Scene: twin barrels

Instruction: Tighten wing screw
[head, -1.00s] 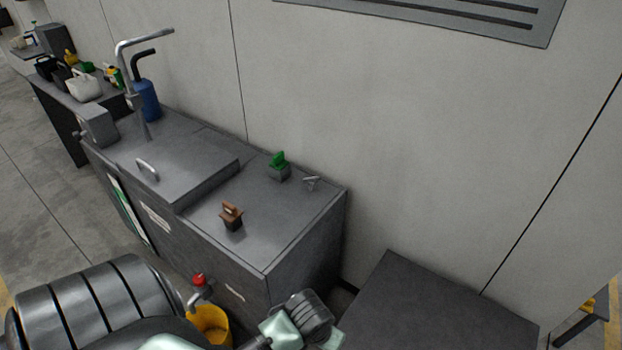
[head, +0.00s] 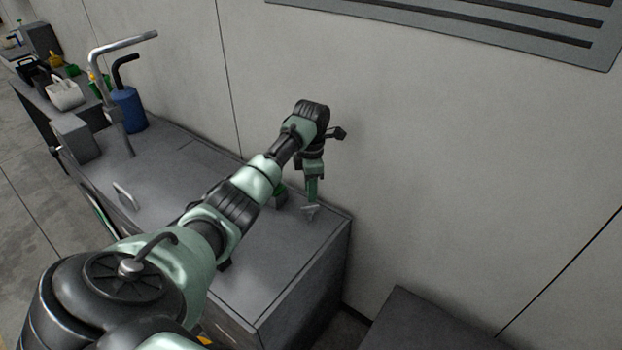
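The wing screw (head: 310,212) is a small light-grey metal piece on the grey cabinet top, near its back right corner. My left arm reaches across the cabinet, and my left gripper (head: 312,202) points down right above the wing screw. Its fingers look narrow and close together from this side. I cannot tell whether they touch the screw or stand open around it. My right gripper is not in view.
The grey cabinet (head: 285,270) stands against the wall. A green-topped block (head: 280,194) is mostly hidden behind my arm. A tall pipe (head: 112,110) and a blue bottle (head: 130,110) stand at the left. A lower dark surface (head: 430,325) lies at the right.

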